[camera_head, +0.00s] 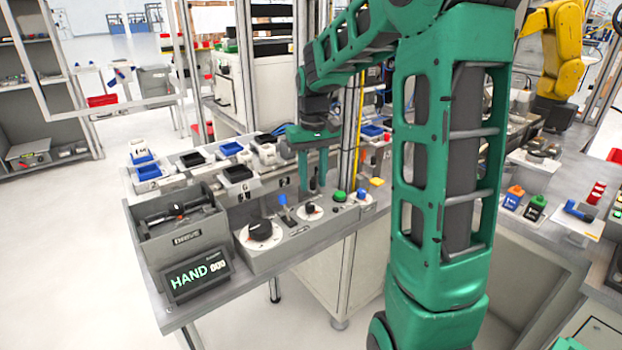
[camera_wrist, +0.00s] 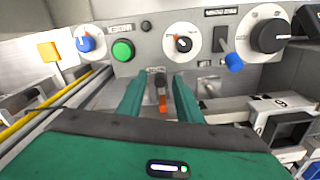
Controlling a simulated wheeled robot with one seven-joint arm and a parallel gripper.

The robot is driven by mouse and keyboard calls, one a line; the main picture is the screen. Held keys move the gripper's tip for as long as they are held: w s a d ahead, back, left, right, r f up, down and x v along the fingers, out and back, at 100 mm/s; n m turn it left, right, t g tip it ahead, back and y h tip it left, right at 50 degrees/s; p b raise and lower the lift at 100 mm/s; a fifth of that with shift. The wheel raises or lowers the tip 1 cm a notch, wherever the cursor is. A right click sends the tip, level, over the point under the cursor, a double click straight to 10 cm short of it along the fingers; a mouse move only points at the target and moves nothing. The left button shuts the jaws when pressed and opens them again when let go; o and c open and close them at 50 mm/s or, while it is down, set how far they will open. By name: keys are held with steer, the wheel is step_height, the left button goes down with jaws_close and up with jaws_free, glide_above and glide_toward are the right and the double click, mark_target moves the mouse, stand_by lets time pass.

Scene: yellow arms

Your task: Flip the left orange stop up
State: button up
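A small stop with an orange part (camera_wrist: 162,101) and a dark top shows in the wrist view, on the grey rail below the knob panel. My gripper (camera_wrist: 158,84) has its two green fingers apart, one on each side of this stop, with a visible gap to each. In the head view my gripper (camera_head: 312,186) points down just behind the knob panel. The orange part cannot be made out there. A second small grey fitting (camera_wrist: 208,86) is right of the fingers in the wrist view; I see no orange on it.
The knob panel (camera_head: 275,250) carries a black dial (camera_head: 260,230), a blue-tipped lever (camera_head: 283,201), a smaller dial (camera_head: 312,210) and a green button (camera_head: 340,196). Trays with blue and black bins (camera_head: 238,174) stand left of my gripper. The HAND display (camera_head: 197,275) is at the front left.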

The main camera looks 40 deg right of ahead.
mark_target(312, 180)
jaws_close()
steer(key=shift+w+r, duration=0.1)
steer(key=shift+r, duration=1.3)
steer(key=shift+o, duration=0.3)
jaws_free()
step_height(312, 180, up, 11)
steer(key=shift+f, duration=0.15)
steer(key=s+a+f+m, duration=0.1)
steer(key=s+f, duration=0.4)
steer(key=s, duration=0.4)
steer(key=s+f+m, duration=0.1)
steer(key=s+f, duration=0.4)
steer(key=s, duration=0.5)
steer(key=s+a+f+m, duration=0.1)
steer(key=s+f, duration=0.4)
steer(key=s, duration=0.5)
steer(key=shift+s+a+m, duration=0.2)
steer(key=shift+a+m, duration=0.15)
steer(key=shift+m, duration=0.05)
